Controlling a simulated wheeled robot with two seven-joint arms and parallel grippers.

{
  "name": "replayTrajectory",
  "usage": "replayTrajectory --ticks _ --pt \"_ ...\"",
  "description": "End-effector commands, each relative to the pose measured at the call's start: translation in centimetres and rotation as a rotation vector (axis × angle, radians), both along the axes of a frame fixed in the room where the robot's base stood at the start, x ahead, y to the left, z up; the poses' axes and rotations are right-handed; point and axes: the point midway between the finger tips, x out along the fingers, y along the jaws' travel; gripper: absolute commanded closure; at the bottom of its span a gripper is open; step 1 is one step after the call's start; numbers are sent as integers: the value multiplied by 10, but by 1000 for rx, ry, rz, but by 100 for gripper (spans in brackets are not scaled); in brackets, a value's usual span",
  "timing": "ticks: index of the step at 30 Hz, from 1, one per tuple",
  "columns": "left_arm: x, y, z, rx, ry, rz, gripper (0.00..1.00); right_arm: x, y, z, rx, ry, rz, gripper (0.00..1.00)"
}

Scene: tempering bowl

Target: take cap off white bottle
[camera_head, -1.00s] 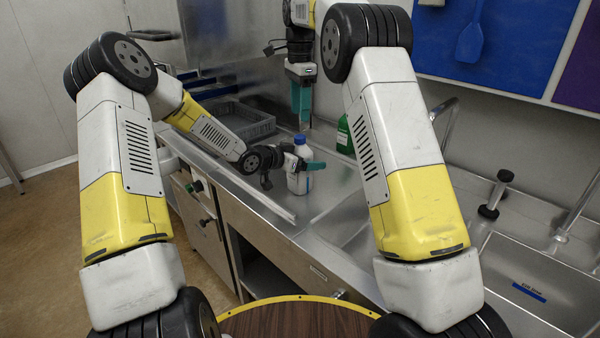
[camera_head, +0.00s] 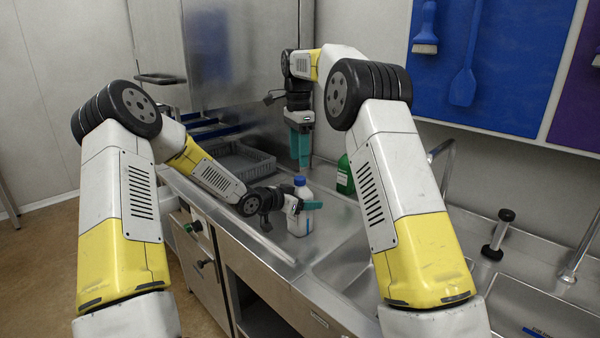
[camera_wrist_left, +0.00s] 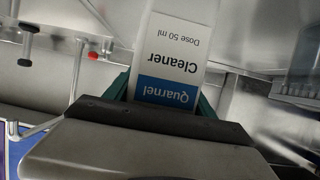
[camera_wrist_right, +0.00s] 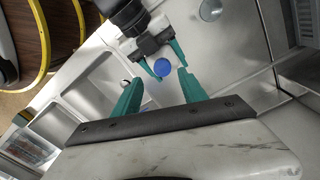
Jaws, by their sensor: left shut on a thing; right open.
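The white bottle (camera_head: 301,219) stands upright on the steel counter with its blue cap (camera_head: 299,181) on top. My left gripper (camera_head: 306,205) is shut around the bottle's body from the side. In the left wrist view the bottle's label (camera_wrist_left: 168,68) reads "Quarnel Cleaner" and sits between the fingers. My right gripper (camera_head: 300,160) points down above the cap, open and empty. In the right wrist view the blue cap (camera_wrist_right: 163,69) lies beyond and between the open fingertips (camera_wrist_right: 165,90), apart from them.
A green bottle (camera_head: 345,176) stands just behind and right of the white bottle. A grey crate (camera_head: 243,163) sits on the counter at the back left. A sink with a tap (camera_head: 497,235) is at the right. A blue board (camera_head: 490,65) with hanging tools is on the wall.

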Motion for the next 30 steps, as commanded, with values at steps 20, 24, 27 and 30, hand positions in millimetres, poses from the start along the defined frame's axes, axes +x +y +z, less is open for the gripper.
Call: replayTrajectory --ticks 20,24,27,30 --pt "0 0 0 0 0 0 100 3 -3 9 10 -23 -9 50" --pt "0 0 0 0 0 0 100 3 -4 2 9 -25 -9 50" --pt "0 0 0 0 0 0 100 3 -4 -12 10 -24 -10 50" --pt "0 0 0 0 0 0 100 3 -4 -29 9 -22 -9 50"
